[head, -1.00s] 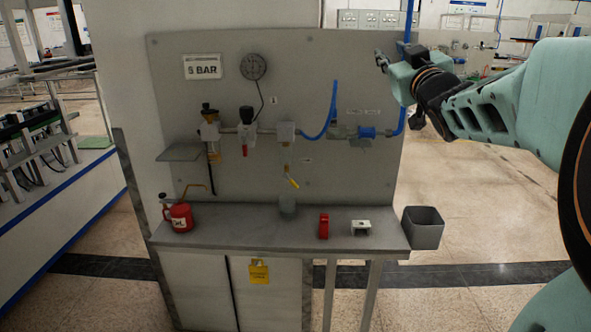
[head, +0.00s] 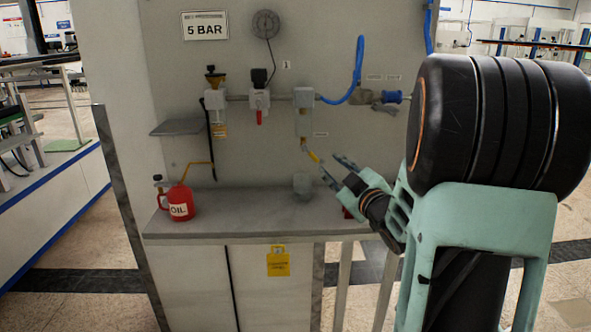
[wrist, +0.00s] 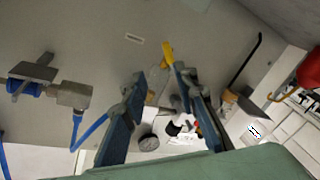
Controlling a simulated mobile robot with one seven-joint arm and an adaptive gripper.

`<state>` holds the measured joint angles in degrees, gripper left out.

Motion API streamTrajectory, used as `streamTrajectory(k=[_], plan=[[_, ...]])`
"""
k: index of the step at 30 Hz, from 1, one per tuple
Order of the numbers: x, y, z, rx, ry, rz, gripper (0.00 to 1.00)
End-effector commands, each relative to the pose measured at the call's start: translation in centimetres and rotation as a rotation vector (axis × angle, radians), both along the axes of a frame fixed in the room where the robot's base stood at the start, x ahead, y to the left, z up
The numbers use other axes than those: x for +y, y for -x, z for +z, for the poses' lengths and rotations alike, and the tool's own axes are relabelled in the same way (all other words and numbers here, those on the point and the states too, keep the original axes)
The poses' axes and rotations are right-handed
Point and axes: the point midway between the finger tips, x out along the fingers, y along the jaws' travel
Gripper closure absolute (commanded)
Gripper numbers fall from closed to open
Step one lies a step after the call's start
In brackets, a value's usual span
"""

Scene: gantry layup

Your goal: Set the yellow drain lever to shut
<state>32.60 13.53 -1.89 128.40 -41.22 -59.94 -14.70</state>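The yellow drain lever (head: 314,157) hangs below the grey filter unit (head: 303,123) on the wall panel. In the head view it slants down and to the right. My gripper (head: 333,165) is just right of the lever, reaching in from the right with its two fingers apart. In the wrist view the lever (wrist: 167,52) shows by the tip of the right-hand finger, and my gripper (wrist: 159,73) is open with nothing clamped in it. I cannot tell whether the finger touches the lever.
A grey cup (head: 305,184) stands on the bench (head: 240,220) below the lever. A red oil can (head: 180,203) stands at the bench's left. My arm hides the bench's right end.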

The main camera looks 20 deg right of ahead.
Motion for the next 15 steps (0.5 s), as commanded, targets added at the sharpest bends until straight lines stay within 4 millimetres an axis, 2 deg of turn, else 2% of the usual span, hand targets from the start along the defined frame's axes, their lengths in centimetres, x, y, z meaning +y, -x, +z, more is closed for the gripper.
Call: streamTrajectory(k=[1, 3, 8, 15], plan=[[-0.2, 0.2, -1.2, 0.003, -0.001, -0.001, 0.73], [-0.1, 0.4, -1.7, 0.003, -0.001, 0.001, 0.73], [-0.1, -0.5, -1.7, 0.002, 0.000, 0.005, 0.73], [0.1, -4.7, -1.7, 0.002, 0.000, 0.006, 0.73]])
